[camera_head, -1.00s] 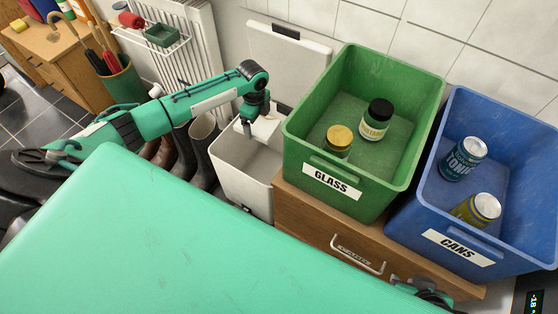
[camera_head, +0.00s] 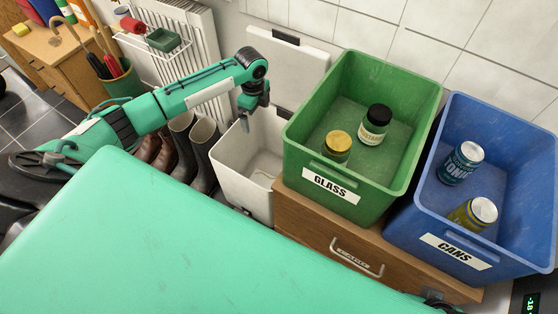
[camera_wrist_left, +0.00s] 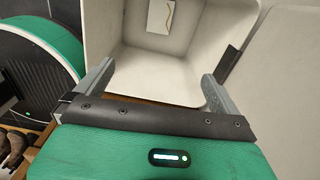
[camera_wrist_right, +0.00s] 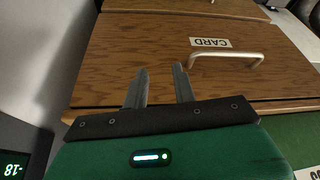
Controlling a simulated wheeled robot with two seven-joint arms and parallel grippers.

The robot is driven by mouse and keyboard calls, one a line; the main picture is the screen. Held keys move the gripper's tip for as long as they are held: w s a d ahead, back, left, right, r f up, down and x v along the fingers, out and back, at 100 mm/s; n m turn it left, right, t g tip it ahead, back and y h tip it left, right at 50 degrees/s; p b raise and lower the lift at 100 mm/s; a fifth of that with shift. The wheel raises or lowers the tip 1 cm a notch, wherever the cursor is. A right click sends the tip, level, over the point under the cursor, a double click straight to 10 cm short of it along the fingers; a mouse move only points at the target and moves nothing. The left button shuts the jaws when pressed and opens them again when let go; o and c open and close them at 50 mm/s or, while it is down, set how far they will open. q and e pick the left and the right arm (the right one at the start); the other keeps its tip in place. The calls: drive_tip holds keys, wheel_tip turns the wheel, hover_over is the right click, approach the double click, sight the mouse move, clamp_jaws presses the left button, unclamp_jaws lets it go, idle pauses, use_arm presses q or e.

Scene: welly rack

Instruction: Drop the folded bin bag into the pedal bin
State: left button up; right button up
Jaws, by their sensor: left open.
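The pedal bin (camera_head: 235,180) is a white open-topped bin standing left of the green crate, with its lid (camera_head: 290,70) raised against the wall. The folded bin bag (camera_wrist_left: 158,17) is a pale flat rectangle with a yellow tie, lying inside the bin at the bottom; it shows faintly in the head view (camera_head: 266,168). My left gripper (camera_head: 250,122) is over the bin's opening, open and empty; in its wrist view the fingers (camera_wrist_left: 158,78) are wide apart. My right gripper (camera_wrist_right: 160,85) is open, with nothing between its fingers, in front of a wooden drawer.
A green GLASS crate (camera_head: 300,150) holds two jars, and a blue CANS crate (camera_head: 410,215) holds two cans. Both stand on a wooden drawer unit (camera_head: 310,225). Boots (camera_head: 200,150) stand left of the bin, below a radiator (camera_head: 190,45).

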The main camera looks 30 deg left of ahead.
use_arm(q)
wheel_tip(320, 180, up, 8)
drive_tip(key=p, duration=0.1)
use_arm(e)
drive_tip(key=shift+w+f+g, duration=0.15)
drive_tip(key=shift+f, duration=0.5)
drive_tip(key=shift+w+f+g, duration=0.1)
drive_tip(key=shift+f+g, duration=0.05)
drive_tip(key=shift+f, duration=0.45)
use_arm(q)
drive_tip(key=shift+f, duration=0.15)
